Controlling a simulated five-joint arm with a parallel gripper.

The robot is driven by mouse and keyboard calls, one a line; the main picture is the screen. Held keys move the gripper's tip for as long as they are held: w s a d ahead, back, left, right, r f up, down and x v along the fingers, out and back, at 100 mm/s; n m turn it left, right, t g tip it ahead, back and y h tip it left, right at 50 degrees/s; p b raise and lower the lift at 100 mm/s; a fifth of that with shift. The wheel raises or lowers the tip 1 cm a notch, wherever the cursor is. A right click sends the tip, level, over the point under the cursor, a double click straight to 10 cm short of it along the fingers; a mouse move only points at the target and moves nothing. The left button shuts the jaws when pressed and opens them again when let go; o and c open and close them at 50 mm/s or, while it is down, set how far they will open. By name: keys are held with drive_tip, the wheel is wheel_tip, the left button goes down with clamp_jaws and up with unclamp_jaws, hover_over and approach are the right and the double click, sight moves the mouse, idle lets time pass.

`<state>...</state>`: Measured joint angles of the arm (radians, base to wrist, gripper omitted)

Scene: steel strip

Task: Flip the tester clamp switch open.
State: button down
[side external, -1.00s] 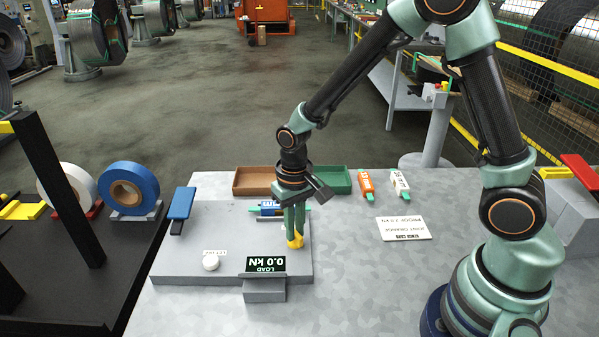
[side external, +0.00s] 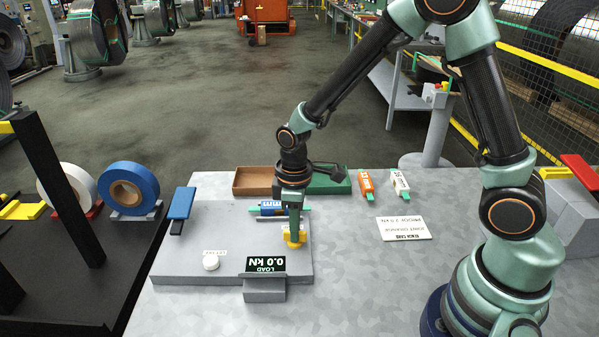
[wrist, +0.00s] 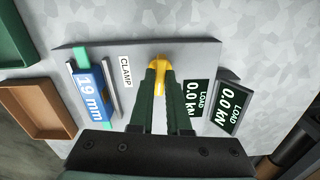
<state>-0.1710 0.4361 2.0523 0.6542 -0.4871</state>
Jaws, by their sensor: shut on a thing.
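The clamp switch is a yellow lever (side external: 294,236) at the right end of the grey tester plate (side external: 220,265). It also shows in the wrist view as a yellow piece (wrist: 159,64) beside the CLAMP label (wrist: 125,72). My gripper (side external: 294,228) points straight down over it. In the wrist view my gripper's fingers (wrist: 159,80) are shut on the yellow lever, whose middle shows between the tips. The fingers hide part of the lever, so its exact tilt is hard to tell.
A blue 19 mm piece (side external: 268,208) lies on the plate behind the lever. The load display (side external: 266,265) and a white button (side external: 211,263) are at the front. Brown (side external: 252,181) and green (side external: 330,183) trays stand behind. Orange (side external: 366,184) and white (side external: 399,183) pieces lie right.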

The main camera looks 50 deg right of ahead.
drive_tip(key=shift+w+n, duration=0.1)
drive_tip(key=shift+n, duration=0.5)
drive_tip(key=c, duration=0.9)
unclamp_jaws()
wheel_tip(320, 180, up, 12)
drive_tip(key=shift+r, duration=0.1)
